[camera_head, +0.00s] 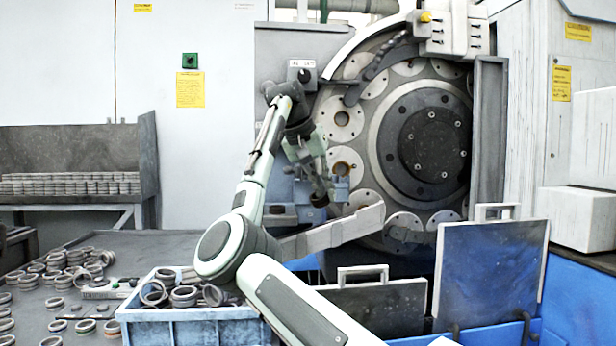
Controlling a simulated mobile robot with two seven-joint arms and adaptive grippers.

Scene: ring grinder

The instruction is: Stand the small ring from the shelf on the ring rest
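My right gripper (319,192) points down in front of the grinder's round plate, its arm coming up from the bottom. Its fingers are small and dark at the tips, so I cannot tell whether they are open or hold a ring. Many grey rings (70,184) stand in rows on the shelf (75,146) at the left, well away from this gripper. I cannot single out the small ring among them. I cannot make out the ring rest for certain. My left gripper is not in view.
A blue crate (195,330) with loose rings stands front centre, partly behind my arm. More rings (75,258) lie on the dark table at the left. The grinder wheel (432,145) fills the back right. Upright handled plates (490,270) stand at the lower right.

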